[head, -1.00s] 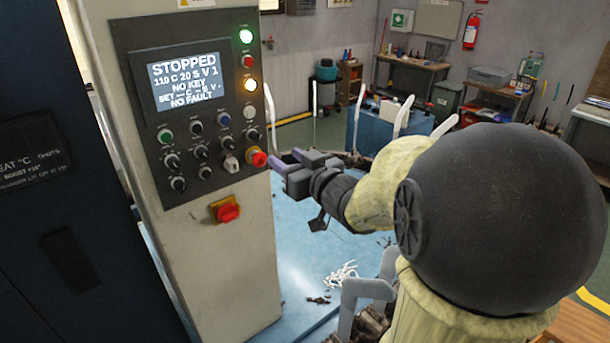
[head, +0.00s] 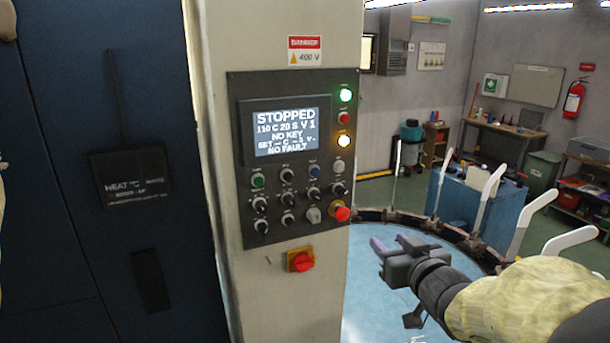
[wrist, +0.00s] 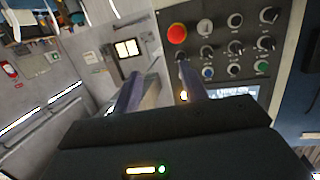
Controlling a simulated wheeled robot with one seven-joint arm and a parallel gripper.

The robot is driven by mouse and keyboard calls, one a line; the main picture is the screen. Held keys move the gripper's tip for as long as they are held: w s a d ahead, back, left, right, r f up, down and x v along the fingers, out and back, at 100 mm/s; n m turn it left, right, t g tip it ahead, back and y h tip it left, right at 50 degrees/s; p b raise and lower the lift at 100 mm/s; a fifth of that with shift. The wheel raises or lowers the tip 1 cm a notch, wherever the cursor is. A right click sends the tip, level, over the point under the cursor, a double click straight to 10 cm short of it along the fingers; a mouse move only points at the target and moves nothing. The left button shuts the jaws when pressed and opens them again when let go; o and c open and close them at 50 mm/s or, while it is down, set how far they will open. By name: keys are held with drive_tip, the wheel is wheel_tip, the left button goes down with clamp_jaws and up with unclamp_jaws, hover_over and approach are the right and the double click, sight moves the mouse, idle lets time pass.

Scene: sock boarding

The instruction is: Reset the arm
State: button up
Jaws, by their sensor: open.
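My gripper (head: 392,245) is to the right of the control column, with its jaws apart and nothing between them. In the wrist view its two purple-grey fingers (wrist: 158,93) stand apart, pointing towards the panel's edge. The control panel (head: 240,170) on the column carries a lit screen (head: 285,131) reading STOPPED, NO KEY and NO FAULT. A red emergency knob (head: 341,213) is at the panel's lower right, left of my gripper and apart from it in the head view. It also shows in the wrist view (wrist: 177,33).
A red switch on a yellow plate (head: 301,261) sits below the panel. A dark blue cabinet (head: 60,240) stands at left. White upright boards (head: 490,190) line a curved rail behind my gripper. A blue box (head: 462,208) and workbench (head: 510,138) stand farther back.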

drive_tip(key=s+a+f+m+g+h, duration=0.1)
drive_tip(key=s+f+g+h, duration=0.15)
drive_tip(key=f+g, duration=0.45)
drive_tip(key=s+a+f+m+g+h, duration=0.15)
drive_tip(key=s+f, duration=0.25)
drive_tip(key=f, duration=0.7)
drive_tip(key=s+a+f+g+y, duration=0.1)
drive_tip(key=s+a+f+g, duration=0.1)
drive_tip(key=s, duration=0.1)
drive_tip(key=s+a+f+g+b, duration=0.1)
drive_tip(key=s+f+g, duration=0.1)
drive_tip(key=s, duration=0.2)
drive_tip(key=shift+a+n+g+y, duration=0.35)
drive_tip(key=shift+n+y, duration=0.05)
drive_tip(key=shift+n, duration=0.05)
